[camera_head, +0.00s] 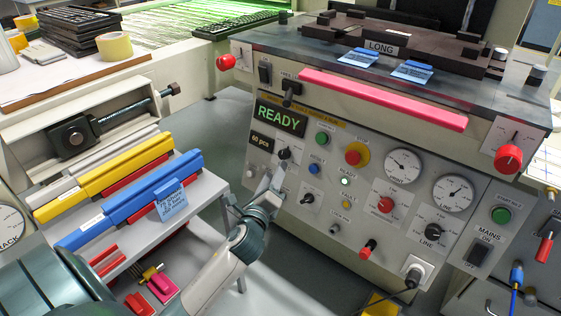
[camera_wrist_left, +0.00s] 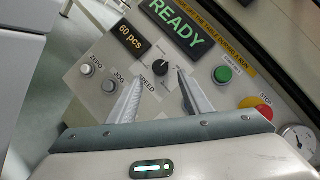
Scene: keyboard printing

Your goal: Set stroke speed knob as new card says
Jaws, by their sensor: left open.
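The speed knob (camera_wrist_left: 163,68) is a small black knob with a dial scale and the label SPEED, below the READY display in the left wrist view. It also shows on the panel in the head view (camera_head: 284,154). My left gripper (camera_wrist_left: 158,77) is open, its two fingertips apart on either side of the knob's lower edge. I cannot tell whether they touch it. In the head view the left gripper (camera_head: 273,182) reaches the panel just below the knob. Blue cards (camera_head: 358,58) lie on the machine top, and another blue card (camera_head: 171,203) hangs on the blue bar; their text is unreadable.
A READY display (camera_head: 280,116) and a 60 pcs readout (camera_head: 261,142) sit near the knob. A rack with yellow and blue bars (camera_head: 125,205) stands left.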

